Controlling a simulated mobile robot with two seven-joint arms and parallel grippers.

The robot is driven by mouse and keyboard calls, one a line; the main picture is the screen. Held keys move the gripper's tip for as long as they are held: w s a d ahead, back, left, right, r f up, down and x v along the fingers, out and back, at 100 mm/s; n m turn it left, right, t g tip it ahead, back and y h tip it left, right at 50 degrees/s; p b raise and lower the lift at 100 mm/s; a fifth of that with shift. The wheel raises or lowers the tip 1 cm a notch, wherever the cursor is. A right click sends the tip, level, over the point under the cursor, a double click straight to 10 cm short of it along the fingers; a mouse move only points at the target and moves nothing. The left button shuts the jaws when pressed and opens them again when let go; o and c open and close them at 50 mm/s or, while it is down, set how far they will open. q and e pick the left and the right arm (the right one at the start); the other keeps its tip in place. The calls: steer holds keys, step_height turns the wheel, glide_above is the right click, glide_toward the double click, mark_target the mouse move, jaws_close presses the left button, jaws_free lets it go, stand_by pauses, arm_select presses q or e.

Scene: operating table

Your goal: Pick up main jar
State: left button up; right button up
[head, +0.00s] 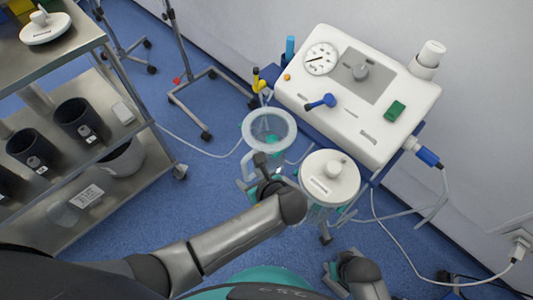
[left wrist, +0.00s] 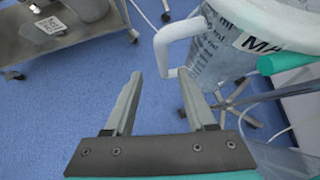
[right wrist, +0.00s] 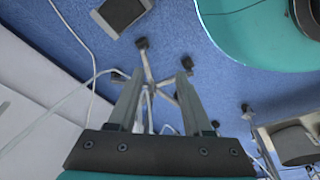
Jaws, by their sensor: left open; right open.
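The main jar shows in the left wrist view (left wrist: 222,48) as a clear jar with a scale, a white handle (left wrist: 163,48) and a label partly reading "MA". In the head view it appears to be the clear jar with a white rim and open top (head: 287,120). My left gripper (left wrist: 160,78) is open and empty, with the handle just beyond its fingertips and close to the right finger. In the head view my left gripper (head: 262,165) is in front of this jar and hides part of it. My right gripper (right wrist: 159,77) is open and empty, pointing at the floor.
A second jar with a white lid (head: 330,178) stands right of the open one. The white suction unit (head: 355,95) with a gauge is behind both. A metal shelf cart (head: 80,58) stands at the left. Cables (head: 395,225) hang at the right. Blue floor lies between.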

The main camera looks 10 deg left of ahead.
mark_target(247, 174)
arm_select(q)
steer(key=shift+b+x, duration=0.65)
steer(key=shift+x, duration=0.15)
steer(key=b+x, duration=0.2)
steer(key=x, duration=0.1)
steer(key=shift+w+d, duration=0.15)
steer(key=shift+d, duration=0.05)
steer(key=shift+w+a+f+b, duration=0.2)
steer(key=shift+w+b, duration=0.05)
steer(key=shift+b, duration=0.05)
arm_select(e)
steer(key=w+a+r+t, duration=0.1)
steer(key=w+r, duration=0.2)
steer(key=r, duration=0.4)
steer(key=shift+w+a+r, duration=0.2)
steer(key=shift+w+r, duration=0.1)
steer(key=shift+w, duration=0.1)
arm_select(q)
jaws_close()
